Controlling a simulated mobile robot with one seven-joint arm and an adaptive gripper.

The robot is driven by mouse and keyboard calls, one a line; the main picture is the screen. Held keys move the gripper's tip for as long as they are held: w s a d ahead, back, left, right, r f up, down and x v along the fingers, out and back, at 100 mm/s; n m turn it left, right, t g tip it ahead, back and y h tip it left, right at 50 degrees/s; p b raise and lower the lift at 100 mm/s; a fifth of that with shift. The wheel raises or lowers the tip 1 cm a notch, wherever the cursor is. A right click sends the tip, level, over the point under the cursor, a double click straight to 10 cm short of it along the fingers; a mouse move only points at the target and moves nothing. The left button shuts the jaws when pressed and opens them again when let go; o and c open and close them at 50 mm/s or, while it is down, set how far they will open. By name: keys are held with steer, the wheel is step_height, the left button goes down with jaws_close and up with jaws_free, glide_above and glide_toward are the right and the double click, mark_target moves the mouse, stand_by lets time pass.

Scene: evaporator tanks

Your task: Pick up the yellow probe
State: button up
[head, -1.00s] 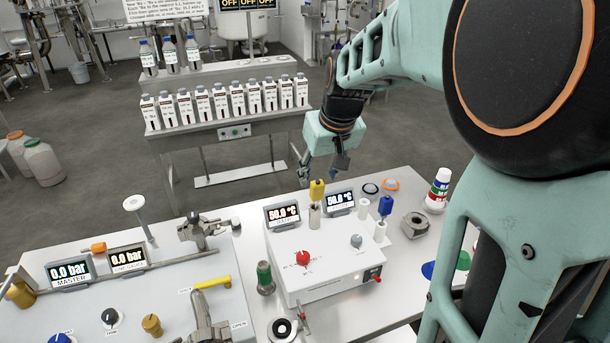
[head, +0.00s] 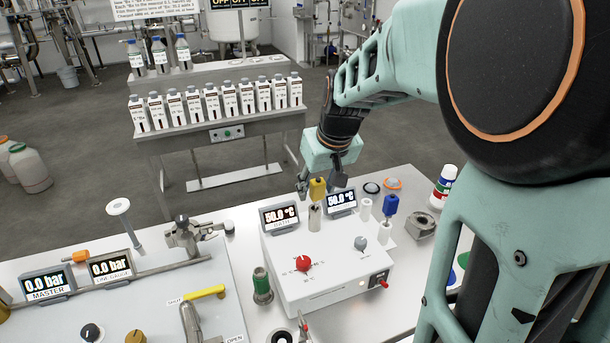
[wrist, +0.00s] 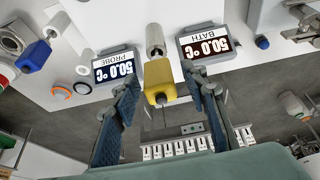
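The yellow probe (head: 317,189) stands upright in a metal sleeve (head: 314,217) behind the white bath box (head: 330,280). In the wrist view the yellow handle (wrist: 158,82) sits between the two fingers of my gripper (wrist: 164,84). The fingers are apart, one on each side, with a visible gap to the handle. My gripper also shows in the head view (head: 319,181), around the top of the handle.
Two 50.0 °C displays flank the probe: BATH (head: 280,216) and PROBE (head: 341,201). A blue-handled probe (head: 390,205) stands to the right. A green-topped part (head: 261,282) stands left of the box. A bottle rack (head: 215,112) lies behind.

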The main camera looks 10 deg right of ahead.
jaws_close()
steer(key=shift+r, duration=0.1)
step_height(320, 180, up, 10)
steer(key=shift+r, duration=0.1)
step_height(320, 180, up, 7)
steer(key=p, duration=0.5)
steer(key=shift+f, duration=0.2)
stand_by(0.4)
